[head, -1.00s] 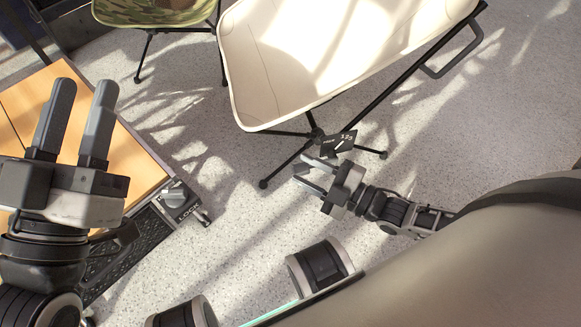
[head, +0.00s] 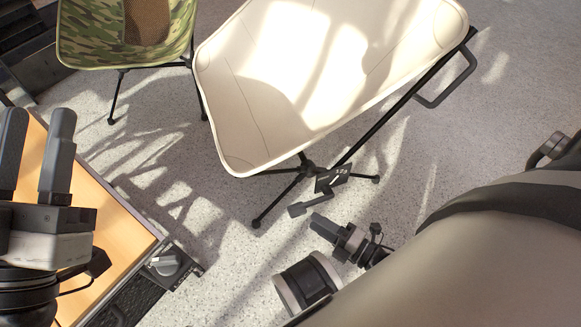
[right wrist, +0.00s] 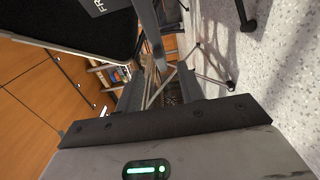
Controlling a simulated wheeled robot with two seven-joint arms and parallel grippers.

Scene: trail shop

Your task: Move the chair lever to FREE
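The beige chair (head: 300,80) stands on the floor at the upper middle of the head view. A black plate (head: 333,179) with small white markings is at its frame, under the near edge. A dark lever (head: 303,206) with a blocky end reaches down-left from the plate. My right gripper (head: 318,224) is just below the lever, apart from it, seen edge-on. In the right wrist view its fingers (right wrist: 157,92) show a gap with nothing held. The plate (right wrist: 80,22) shows there with letters starting "FR", beside a grey bar. My left gripper (head: 32,160) is open and empty.
A camouflage chair (head: 85,35) stands at upper left. The chair's thin legs spread on the speckled floor near my right gripper. Floor to the right is clear.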

